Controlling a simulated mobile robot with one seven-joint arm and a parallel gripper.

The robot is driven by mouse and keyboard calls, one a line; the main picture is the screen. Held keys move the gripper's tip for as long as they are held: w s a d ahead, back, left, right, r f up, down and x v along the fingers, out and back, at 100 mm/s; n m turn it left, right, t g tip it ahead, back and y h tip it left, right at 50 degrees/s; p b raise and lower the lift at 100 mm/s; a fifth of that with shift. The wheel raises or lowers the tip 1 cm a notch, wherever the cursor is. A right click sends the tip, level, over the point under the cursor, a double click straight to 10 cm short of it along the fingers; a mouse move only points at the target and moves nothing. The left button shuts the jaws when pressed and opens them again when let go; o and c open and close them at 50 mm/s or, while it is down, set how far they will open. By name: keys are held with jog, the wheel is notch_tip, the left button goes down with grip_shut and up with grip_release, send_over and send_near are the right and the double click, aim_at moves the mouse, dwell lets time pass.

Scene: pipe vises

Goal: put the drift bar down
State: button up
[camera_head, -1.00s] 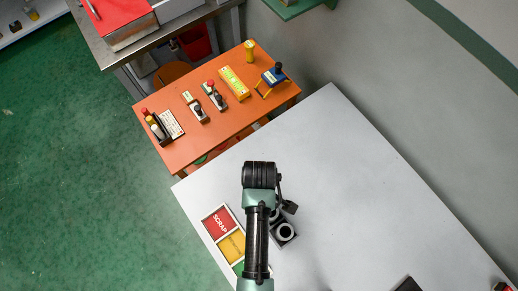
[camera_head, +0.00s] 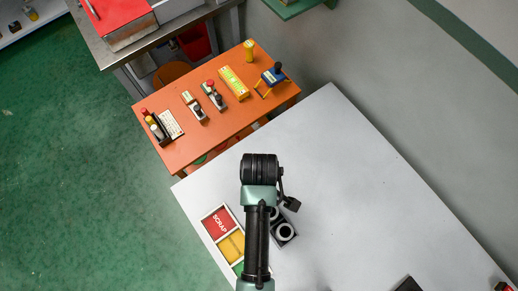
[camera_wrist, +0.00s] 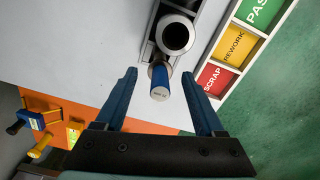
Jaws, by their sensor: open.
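I cannot tell how far the bar is from the fingertips. In the head view the pipe (camera_head: 286,232) shows right of my arm, and I cannot make out the bar there.
A sorting tray (camera_head: 218,209) with red SCRAP, yellow REWORK and green PASS sections lies left of my arm on the pale table (camera_head: 365,195). An orange table (camera_head: 190,150) with several tools adjoins it. The pale table's middle and right are mostly clear.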

notch_tip(320, 180, up, 8)
jog(key=shift+f, duration=0.25)
jog(key=w+d+r+m+t, duration=0.1)
jog(key=w+r+m+t, duration=0.2)
jog(key=w+r+t, duration=1.05)
jog(key=w+r+m+t, duration=0.1)
jog(key=w+r, duration=0.3)
jog(key=r, duration=0.7)
jog(key=w+r+m+t, duration=0.1)
jog(key=w+r, duration=0.3)
jog(key=r, duration=0.6)
jog(key=s+r+m+t, duration=0.1)
jog(key=s+r+t, duration=0.3)
jog(key=r, duration=0.6)
jog(key=s+r+m+t, duration=0.2)
jog(key=s+r+t, duration=0.2)
jog(key=r, duration=0.7)
jog(key=s+r+m+t, duration=0.2)
jog(key=s+r+t, duration=0.2)
jog(key=r, duration=0.6)
jog(key=shift+a+r, duration=0.35)
jog(key=shift+a, duration=0.05)
